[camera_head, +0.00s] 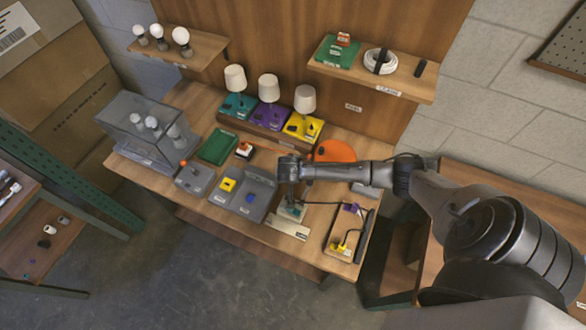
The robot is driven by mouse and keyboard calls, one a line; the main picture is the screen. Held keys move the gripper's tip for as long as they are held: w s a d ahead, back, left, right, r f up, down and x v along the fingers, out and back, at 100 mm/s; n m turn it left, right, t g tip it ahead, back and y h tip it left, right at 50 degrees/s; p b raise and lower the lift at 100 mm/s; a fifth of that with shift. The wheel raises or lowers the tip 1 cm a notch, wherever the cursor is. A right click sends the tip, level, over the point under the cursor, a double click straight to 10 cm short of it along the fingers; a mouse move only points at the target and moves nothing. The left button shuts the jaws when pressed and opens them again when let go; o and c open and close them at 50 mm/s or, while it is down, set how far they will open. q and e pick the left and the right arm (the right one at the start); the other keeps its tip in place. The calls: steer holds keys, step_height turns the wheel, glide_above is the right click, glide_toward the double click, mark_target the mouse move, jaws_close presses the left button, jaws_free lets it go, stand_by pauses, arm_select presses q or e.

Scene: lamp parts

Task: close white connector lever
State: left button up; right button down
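My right arm reaches in from the right, and its gripper (291,205) points down over a small pale green and white fixture (297,213) near the front of the workbench. The fixture sits behind a white labelled plate (288,227). The gripper covers much of this spot, so the white connector and its lever cannot be made out clearly. A dark cable runs from here to the right. The fingertips are too small and hidden to show whether they are open or shut. My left gripper is not in view.
A wooden board with a yellow plug (340,246) lies right of the gripper. Three lamps on coloured bases (268,116) stand at the back.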

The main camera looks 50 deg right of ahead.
steer(key=shift+a+r, duration=0.1)
steer(key=shift+a, duration=0.1)
stand_by(0.3)
steer(key=c, duration=0.9)
jaws_free()
steer(key=shift+o, duration=0.2)
steer(key=v, duration=1.3)
steer(key=shift+r, duration=0.35)
steer(key=shift+s+a, duration=0.1)
steer(key=shift+a, duration=0.05)
steer(key=shift+c, duration=0.2)
